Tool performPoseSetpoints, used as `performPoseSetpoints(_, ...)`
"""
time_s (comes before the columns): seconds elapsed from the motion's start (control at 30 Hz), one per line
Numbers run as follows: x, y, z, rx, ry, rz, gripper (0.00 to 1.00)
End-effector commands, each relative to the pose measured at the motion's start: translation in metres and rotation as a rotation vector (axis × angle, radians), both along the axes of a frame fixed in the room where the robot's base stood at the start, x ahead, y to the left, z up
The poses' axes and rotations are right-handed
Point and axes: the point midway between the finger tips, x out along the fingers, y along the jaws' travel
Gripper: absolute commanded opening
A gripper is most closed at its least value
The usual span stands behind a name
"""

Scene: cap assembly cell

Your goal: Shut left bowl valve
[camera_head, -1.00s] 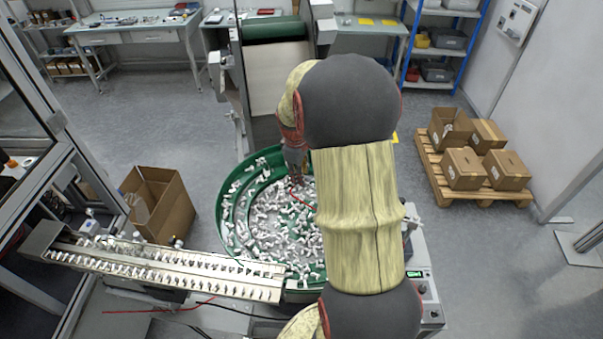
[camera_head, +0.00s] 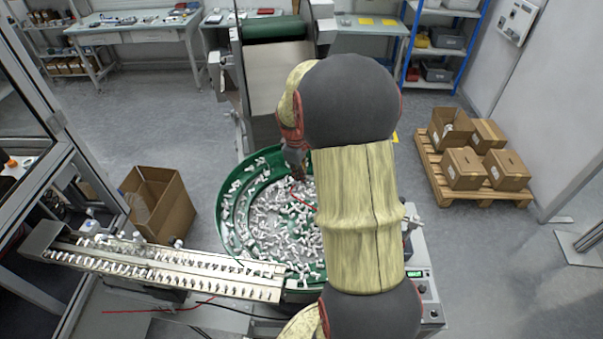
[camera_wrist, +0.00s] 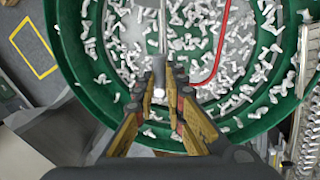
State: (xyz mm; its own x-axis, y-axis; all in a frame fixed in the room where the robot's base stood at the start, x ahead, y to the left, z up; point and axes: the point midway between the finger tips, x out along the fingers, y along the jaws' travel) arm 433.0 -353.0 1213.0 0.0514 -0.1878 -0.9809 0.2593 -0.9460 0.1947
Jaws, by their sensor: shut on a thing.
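The green feeder bowl (camera_head: 228,235) holds many small white parts, and my gripper (camera_head: 296,172) reaches down over its back part. In the wrist view my gripper (camera_wrist: 165,88) has its fingers close together over the bowl (camera_wrist: 66,45). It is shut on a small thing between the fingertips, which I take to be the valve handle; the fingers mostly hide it. A thin metal rod (camera_wrist: 163,28) runs up from beyond the fingertips, and a red hose (camera_wrist: 219,48) curves to their right. The valve's position cannot be made out.
A linear track (camera_head: 160,268) filled with parts runs left from the bowl. An open cardboard box (camera_head: 172,200) stands left of the bowl. A conveyor (camera_head: 277,75) rises behind it. A pallet of boxes (camera_head: 440,183) is at right, with free floor around it.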

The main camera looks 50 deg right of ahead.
Motion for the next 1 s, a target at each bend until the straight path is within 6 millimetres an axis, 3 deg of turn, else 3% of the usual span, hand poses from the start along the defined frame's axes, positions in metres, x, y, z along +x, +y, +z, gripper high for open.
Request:
performPoseSetpoints(0.37,0.001,0.003,-0.001,-0.001,-0.001,-0.155,0.00)
performPoseSetpoints(1.0,0.006,0.014,-0.001,-0.001,0.000,-0.748,0.00)
